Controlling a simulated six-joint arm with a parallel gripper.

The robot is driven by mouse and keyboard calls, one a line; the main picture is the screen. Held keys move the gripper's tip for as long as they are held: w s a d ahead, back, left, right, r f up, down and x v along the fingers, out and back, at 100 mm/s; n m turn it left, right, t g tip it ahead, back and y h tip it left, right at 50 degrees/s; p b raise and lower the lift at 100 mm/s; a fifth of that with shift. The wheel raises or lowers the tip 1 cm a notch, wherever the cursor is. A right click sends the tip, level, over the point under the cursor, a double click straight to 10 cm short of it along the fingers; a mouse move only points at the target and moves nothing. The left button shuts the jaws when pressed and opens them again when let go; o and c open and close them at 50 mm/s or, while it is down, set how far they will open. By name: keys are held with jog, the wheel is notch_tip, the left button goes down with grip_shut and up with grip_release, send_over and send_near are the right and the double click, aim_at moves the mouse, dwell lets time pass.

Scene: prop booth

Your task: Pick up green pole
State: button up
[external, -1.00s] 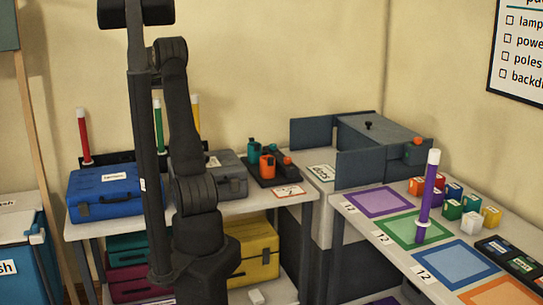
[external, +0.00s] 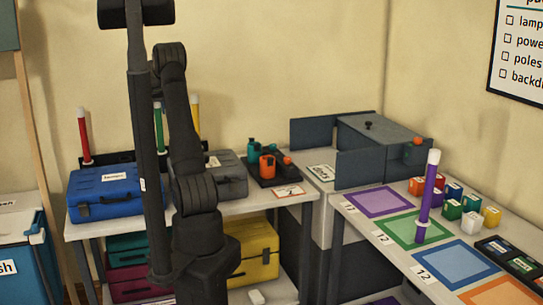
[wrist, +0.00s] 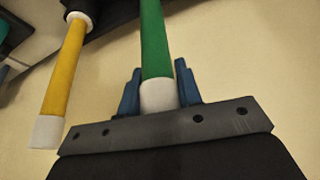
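The green pole (external: 158,130) has a white top and stands in the dark rack at the back of the left table, partly hidden behind my arm. In the wrist view the green pole (wrist: 153,45) runs down from the top edge, its white end between the two blue fingers of my gripper (wrist: 159,70). The fingers stand on either side of the pole, with a narrow gap at the right; they look open. In the external view my gripper is not clearly visible.
A red pole (external: 84,138) and a yellow pole (external: 195,115) flank the green one; the yellow pole also shows in the wrist view (wrist: 66,75). A blue case (external: 105,195) and a grey case (external: 228,172) stand in front. A purple pole (external: 428,190) stands on the right table.

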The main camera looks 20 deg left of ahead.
grip_shut()
jog(key=shift+r, duration=0.1)
